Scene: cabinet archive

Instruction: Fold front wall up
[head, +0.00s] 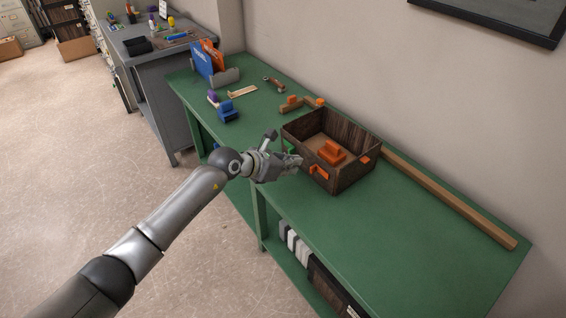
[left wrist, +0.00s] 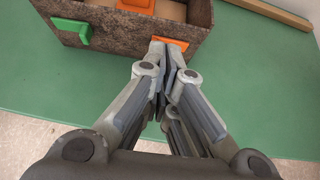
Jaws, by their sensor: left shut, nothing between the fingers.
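A dark brown box (head: 352,180) sits on the green table, and its visible walls stand upright. The wall on the side towards my left arm carries an orange piece (head: 319,173) on its outside and a green piece (head: 289,146) near its left end. In the left wrist view the wall (left wrist: 122,42) shows close up, with the green piece (left wrist: 72,32) left and the orange piece (left wrist: 171,44) behind my fingertips. My left gripper (head: 297,163) is shut and empty, right at this wall; I cannot tell whether it touches. My right gripper is not in view.
The green table (head: 420,230) is clear right of the box. A long wooden bar (head: 450,200) lies along the back. An orange block (head: 331,152) lies inside the box.

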